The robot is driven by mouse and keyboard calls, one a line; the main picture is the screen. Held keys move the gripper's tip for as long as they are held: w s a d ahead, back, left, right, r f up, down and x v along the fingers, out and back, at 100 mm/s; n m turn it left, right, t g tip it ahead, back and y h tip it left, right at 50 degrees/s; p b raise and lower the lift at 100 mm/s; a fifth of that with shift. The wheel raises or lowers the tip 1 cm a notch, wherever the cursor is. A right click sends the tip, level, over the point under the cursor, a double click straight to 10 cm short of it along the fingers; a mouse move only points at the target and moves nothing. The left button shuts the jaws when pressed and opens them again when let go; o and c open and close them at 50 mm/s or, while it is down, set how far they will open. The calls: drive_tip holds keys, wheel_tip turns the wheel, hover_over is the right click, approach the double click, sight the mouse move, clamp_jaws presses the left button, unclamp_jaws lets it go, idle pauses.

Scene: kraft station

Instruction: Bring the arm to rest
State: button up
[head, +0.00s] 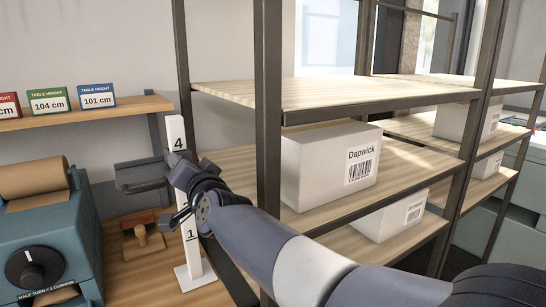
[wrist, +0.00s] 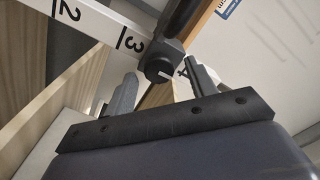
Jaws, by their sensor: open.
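My arm reaches in from the lower right of the head view. My gripper (head: 186,193) is at a white upright post (head: 192,258) with black numbers on a white foot. A dark grey slider (head: 140,176) sits on the post and sticks out to the left, just below the 4. In the wrist view, my gripper (wrist: 160,71) is open, with a round dark knob (wrist: 158,69) of the slider showing between its fingers. I cannot tell whether the fingers touch the knob. The post (wrist: 85,24) shows the numbers 2 and 3 there.
A dark-framed shelf rack (head: 268,110) stands close behind my arm, with white boxes (head: 318,170) on it. A teal machine (head: 45,235) with a brown roll and black dial stands at left. A wooden-handled stamp (head: 147,240) lies beside the post. Table-height signs (head: 48,99) line a wall shelf.

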drive_tip(key=shift+a+n+p, duration=0.1)
drive_tip(key=shift+n+p, duration=1.8)
drive_tip(key=shift+n, duration=1.5)
drive_tip(key=shift+s, duration=0.1)
